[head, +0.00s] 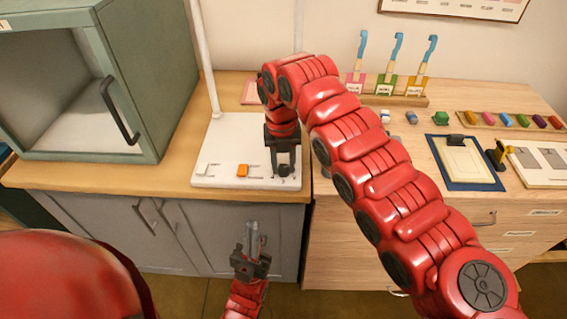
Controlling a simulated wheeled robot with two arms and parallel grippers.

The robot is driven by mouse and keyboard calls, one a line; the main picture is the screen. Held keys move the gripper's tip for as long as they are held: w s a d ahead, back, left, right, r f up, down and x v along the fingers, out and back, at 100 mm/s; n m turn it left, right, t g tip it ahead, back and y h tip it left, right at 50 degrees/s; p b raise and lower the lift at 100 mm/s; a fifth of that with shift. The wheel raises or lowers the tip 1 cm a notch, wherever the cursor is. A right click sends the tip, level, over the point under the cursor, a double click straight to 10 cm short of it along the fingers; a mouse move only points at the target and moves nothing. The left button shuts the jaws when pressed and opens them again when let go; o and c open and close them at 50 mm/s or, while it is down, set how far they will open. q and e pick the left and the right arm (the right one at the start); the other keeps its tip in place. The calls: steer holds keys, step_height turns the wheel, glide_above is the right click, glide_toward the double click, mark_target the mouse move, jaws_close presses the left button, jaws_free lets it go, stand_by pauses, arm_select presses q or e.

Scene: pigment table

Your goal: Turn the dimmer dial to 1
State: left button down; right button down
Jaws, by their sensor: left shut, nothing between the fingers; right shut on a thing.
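The dimmer dial (285,171) is a small dark knob at the right front of a white base board (225,148). My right gripper (283,168) points down from above and is shut on the dial, hiding most of it. The dial's marks and its setting cannot be read. An orange switch (242,170) and a pale one (208,170) sit left of it on the same board. My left gripper (253,228) is shut and empty, in front of the grey cabinet doors and below the counter edge.
A white post (205,60) rises from the board. A green-grey cabinet (140,75) with a dark handle stands at left. At right are brushes in a wooden rack (398,100), coloured pigment pieces (507,120) and a clipboard (463,160). My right arm crosses the right counter.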

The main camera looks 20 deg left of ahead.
steer(key=shift+n, duration=0.3)
stand_by(0.4)
steer(key=c, duration=0.5)
jaws_free()
step_height(320, 180, up, 9)
steer(key=shift+a+f, duration=0.15)
step_height(320, 180, up, 7)
steer(key=p, duration=0.7)
glide_above(282, 167)
steer(key=shift+s+r+p, duration=0.1)
steer(key=shift+r+p, duration=0.35)
steer(key=shift+r, duration=0.4)
